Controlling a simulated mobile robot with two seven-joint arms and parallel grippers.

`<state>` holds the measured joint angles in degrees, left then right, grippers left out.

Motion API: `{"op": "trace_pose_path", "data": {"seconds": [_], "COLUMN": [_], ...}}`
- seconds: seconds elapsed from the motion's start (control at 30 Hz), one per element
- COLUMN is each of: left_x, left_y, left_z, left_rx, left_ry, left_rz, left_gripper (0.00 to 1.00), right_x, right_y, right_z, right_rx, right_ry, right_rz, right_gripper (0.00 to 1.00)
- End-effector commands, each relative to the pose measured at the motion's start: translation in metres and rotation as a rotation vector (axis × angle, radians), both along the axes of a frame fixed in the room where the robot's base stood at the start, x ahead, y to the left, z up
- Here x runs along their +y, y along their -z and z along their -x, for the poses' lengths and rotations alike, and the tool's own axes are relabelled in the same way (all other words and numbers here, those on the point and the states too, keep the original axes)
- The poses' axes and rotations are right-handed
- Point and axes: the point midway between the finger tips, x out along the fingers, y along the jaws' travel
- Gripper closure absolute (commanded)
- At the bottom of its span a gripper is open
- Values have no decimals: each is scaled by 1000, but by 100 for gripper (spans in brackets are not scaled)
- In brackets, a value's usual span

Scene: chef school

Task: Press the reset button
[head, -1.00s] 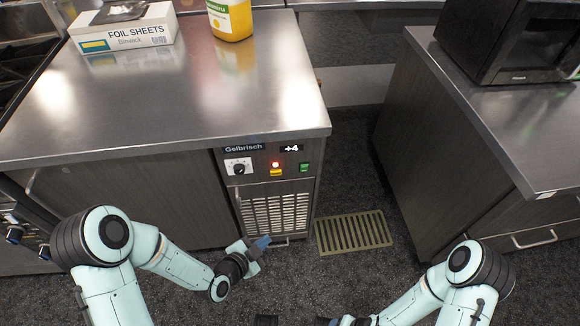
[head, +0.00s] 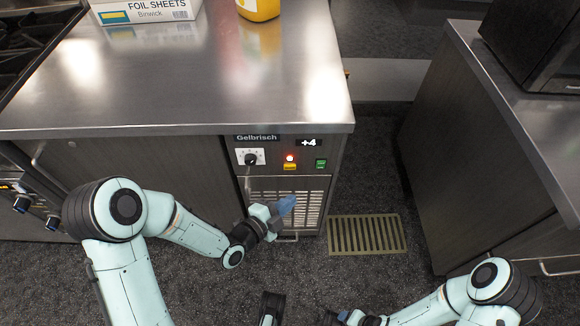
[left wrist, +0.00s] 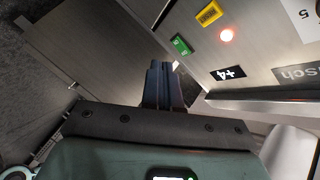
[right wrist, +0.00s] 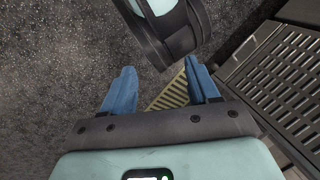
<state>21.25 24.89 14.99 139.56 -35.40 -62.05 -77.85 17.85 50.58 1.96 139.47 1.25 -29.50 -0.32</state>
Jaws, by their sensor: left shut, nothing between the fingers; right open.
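The control panel on the cabinet front has a yellow button (head: 289,167) under a lit red lamp (head: 290,158), and a green button (head: 321,163) to their right. The labels are too small to read, so I cannot tell which is reset. The left wrist view also shows the yellow button (left wrist: 208,13), lamp (left wrist: 226,35) and green button (left wrist: 181,45). My left gripper (head: 288,204) is shut and empty, below the buttons in front of the vent grille, apart from both buttons. My right gripper (right wrist: 160,88) is open and empty, low over the floor.
A dial (head: 250,158) and a "+4" display (head: 309,142) are on the same panel. The steel counter (head: 200,90) overhangs above it. A floor grate (head: 368,236) lies to the right, before another cabinet (head: 460,140).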

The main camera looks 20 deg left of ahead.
Motion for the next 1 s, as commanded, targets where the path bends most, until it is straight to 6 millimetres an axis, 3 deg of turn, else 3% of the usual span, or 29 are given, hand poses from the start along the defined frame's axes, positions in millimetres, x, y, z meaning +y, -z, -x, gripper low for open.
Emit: {"op": "trace_pose_path", "data": {"seconds": [0.33,0.5,1.0], "left_x": [14,18,21], "left_y": [-1,1,0], "left_z": [-47,-63,-71], "left_rx": [-1,0,2], "left_ry": [-2,0,-1], "left_rz": [1,1,1], "left_gripper": [100,100,100], "right_x": [9,5,3], "right_y": [-16,-6,-5], "right_z": [18,10,6], "right_rx": [49,28,17], "right_ry": [-21,-12,-7], "right_rz": [-24,-13,-8], "right_gripper": [40,40,40]}}
